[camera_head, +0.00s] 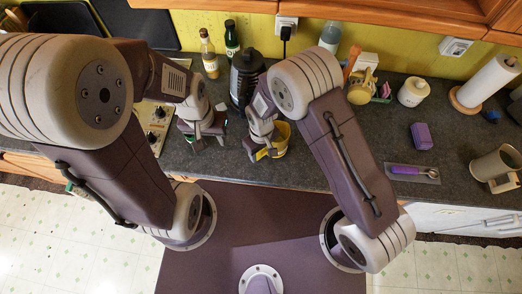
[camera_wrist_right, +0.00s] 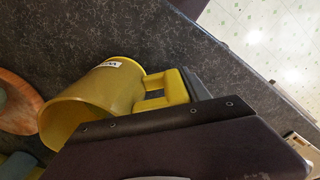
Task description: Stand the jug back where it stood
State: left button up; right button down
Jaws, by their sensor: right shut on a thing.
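A yellow jug (camera_head: 281,143) is at the front of the counter in the head view, partly hidden by my right arm. In the right wrist view the jug (camera_wrist_right: 110,98) shows its open mouth toward the lower left, a white label on its side and a square handle on the right. My right gripper (camera_head: 262,151) is shut on the handle. I cannot tell whether the jug touches the counter. My left gripper (camera_head: 206,139) is to the left of the jug, apart from it, with its fingers spread and nothing between them.
A dark canister (camera_head: 244,75) and bottles (camera_head: 209,55) stand behind the grippers. A purple block (camera_head: 421,136), a purple-handled tool (camera_head: 410,171), a grey pitcher (camera_head: 490,168) and a paper towel roll (camera_head: 486,82) are to the right. The counter between is mostly clear.

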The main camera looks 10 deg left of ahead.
jog(key=shift+f+b, duration=0.35)
jog(key=shift+f, duration=0.1)
dwell(0.3)
jog(key=shift+c, duration=2.2)
grip_release()
jog(key=shift+r, duration=0.1)
jog(key=shift+r+p, duration=3.3)
jog(key=shift+r, duration=0.65)
